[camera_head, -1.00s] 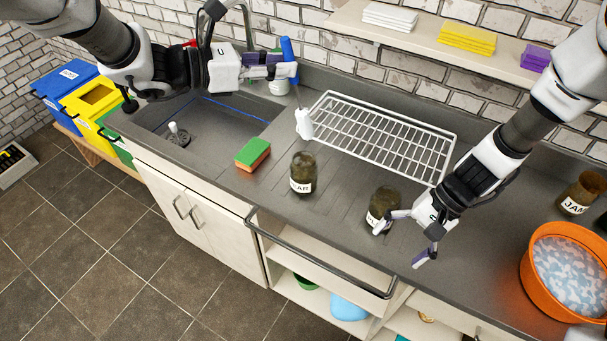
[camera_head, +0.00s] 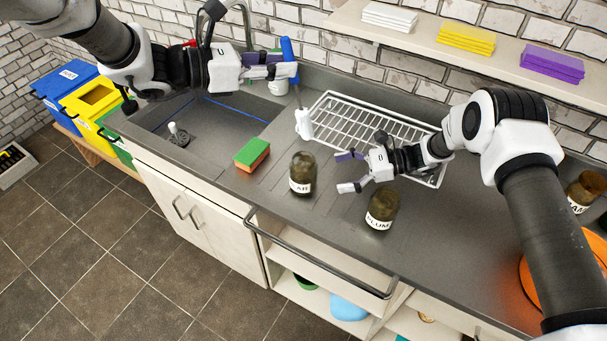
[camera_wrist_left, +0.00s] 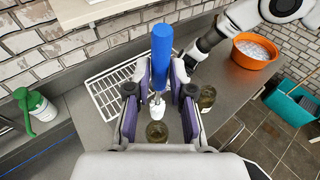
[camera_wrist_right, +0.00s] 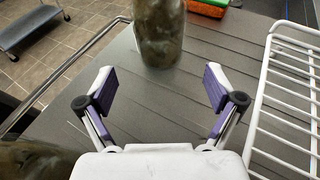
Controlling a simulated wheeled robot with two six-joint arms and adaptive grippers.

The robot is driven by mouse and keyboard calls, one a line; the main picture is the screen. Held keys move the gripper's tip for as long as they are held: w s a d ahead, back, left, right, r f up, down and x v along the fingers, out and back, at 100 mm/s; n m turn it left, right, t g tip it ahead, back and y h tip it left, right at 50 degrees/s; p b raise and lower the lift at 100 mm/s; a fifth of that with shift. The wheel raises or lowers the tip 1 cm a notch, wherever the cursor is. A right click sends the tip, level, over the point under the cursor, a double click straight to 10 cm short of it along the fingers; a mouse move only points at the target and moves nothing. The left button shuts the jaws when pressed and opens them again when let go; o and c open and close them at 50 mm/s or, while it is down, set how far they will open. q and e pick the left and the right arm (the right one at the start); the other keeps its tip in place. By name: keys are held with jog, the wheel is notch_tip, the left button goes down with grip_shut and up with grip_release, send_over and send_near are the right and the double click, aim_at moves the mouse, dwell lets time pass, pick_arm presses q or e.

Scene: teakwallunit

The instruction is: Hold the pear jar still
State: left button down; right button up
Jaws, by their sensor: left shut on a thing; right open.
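The pear jar (camera_head: 301,174), dark with a white label reading partly "AR", stands upright on the counter. In the right wrist view it (camera_wrist_right: 158,35) is ahead, beyond the fingertips. My right gripper (camera_head: 347,172) is open and empty, to the right of the pear jar, fingers pointing at it and apart from it. The plum jar (camera_head: 381,208) stands to the right, just in front of that gripper. My left gripper (camera_head: 285,71) is shut on the blue handle of a brush (camera_wrist_left: 162,50), above the sink's right edge. The brush's white head (camera_head: 304,124) hangs down behind the pear jar.
A white wire rack (camera_head: 375,125) lies behind the jars, partly hidden by my right arm. A green and orange sponge (camera_head: 252,154) lies left of the pear jar, beside the sink (camera_head: 170,118). Another jar (camera_head: 585,190) and an orange tub (camera_head: 527,285) are at right.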

aim_at(308, 179)
jog(key=x, duration=0.8)
jog(key=shift+a+f, duration=0.2)
jog(key=shift+a, duration=0.15)
jog(key=shift+w, duration=0.1)
jog(key=c, duration=0.6)
jog(key=shift+c, duration=0.2)
jog(key=o, duration=0.8)
jog(key=c, duration=0.8)
